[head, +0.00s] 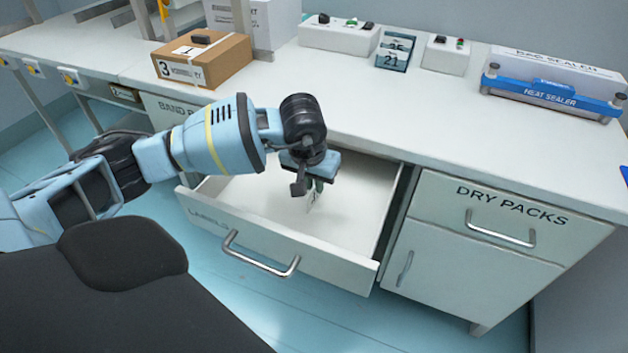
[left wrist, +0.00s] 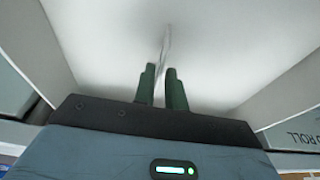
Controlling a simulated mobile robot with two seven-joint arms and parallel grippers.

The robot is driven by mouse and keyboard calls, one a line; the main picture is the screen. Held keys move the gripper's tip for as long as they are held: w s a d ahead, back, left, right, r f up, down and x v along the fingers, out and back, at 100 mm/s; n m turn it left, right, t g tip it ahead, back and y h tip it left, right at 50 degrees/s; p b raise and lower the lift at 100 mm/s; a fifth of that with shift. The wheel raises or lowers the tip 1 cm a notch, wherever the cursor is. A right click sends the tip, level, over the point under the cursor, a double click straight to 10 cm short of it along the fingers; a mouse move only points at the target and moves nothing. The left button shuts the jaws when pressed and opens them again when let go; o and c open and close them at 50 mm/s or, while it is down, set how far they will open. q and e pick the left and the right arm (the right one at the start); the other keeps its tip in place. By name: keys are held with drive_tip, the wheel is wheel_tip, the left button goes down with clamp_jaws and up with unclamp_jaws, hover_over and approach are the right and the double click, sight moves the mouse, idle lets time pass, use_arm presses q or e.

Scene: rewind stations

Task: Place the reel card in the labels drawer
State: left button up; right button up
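The labels drawer (head: 215,222) is pulled open below the bench, with a white, mostly empty interior. My left gripper (head: 316,186) reaches down into it from above. In the left wrist view its two green fingers (left wrist: 162,78) stand slightly apart. The thin pale reel card (left wrist: 165,43) shows edge-on between and beyond them, with a gap beside it. In the head view the card (head: 312,200) is a small pale piece below the fingers, tilted, inside the drawer. I cannot tell whether it touches the drawer floor. My right gripper is not in view.
The closed dry packs drawer (head: 505,212) is to the right. On the bench stand a cardboard box (head: 215,62), numbered cards in a holder (head: 395,50), two white control boxes and a blue heat sealer (head: 550,90). The front of the bench top is clear.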

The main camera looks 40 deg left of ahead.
use_arm(q)
drive_tip(key=shift+o, duration=0.9)
drive_tip(key=shift+r, duration=0.25)
drive_tip(key=p+v, duration=0.1)
drive_tip(key=v, duration=1.1)
